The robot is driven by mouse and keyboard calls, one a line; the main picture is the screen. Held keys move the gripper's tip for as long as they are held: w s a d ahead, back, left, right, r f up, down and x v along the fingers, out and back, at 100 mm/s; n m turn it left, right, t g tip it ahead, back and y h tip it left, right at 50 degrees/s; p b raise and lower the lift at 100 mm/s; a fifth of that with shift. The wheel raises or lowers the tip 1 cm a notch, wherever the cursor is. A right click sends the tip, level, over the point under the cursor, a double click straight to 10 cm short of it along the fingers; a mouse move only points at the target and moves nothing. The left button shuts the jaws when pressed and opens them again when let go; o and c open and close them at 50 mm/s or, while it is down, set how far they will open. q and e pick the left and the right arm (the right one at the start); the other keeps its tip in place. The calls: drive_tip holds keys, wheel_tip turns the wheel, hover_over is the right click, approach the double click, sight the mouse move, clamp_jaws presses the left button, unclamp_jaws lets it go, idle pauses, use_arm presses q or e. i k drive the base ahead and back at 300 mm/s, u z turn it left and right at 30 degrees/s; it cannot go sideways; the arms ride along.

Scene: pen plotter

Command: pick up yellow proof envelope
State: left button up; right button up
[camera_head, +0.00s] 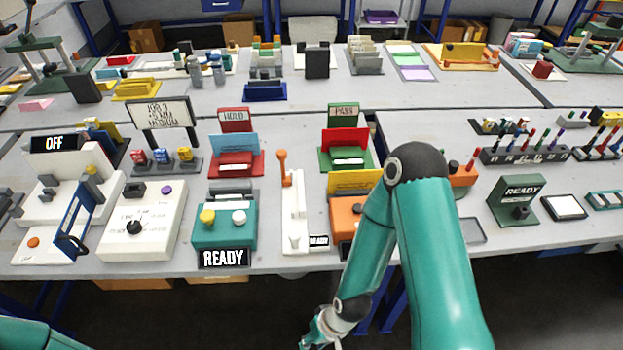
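A yellow envelope (352,181) stands upright at the back of an orange holder (345,212) near the front edge of the table. My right forearm hides the right side of the holder. My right gripper (322,340) is low at the bottom edge of the picture, in front of the table and below its edge, well apart from the envelope. Its fingers are small and cut off, so I cannot tell whether they are open. Only a piece of my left arm shows at the bottom left; its gripper is out of view.
A green PASS stand (328,160) with a red card is behind the yellow envelope. A white slide with an orange lever (283,170) stands left of it. A teal READY box (240,232) and a red HOLD stand (242,170) are further left. The table edge is close.

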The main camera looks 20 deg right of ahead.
sight(361, 179)
drive_tip(key=z, duration=0.25)
drive_tip(key=i, duration=0.2)
drive_tip(key=u, duration=2.1)
drive_tip(key=k, duration=2.4)
drive_tip(key=z, duration=0.9)
drive_tip(key=i, duration=1)
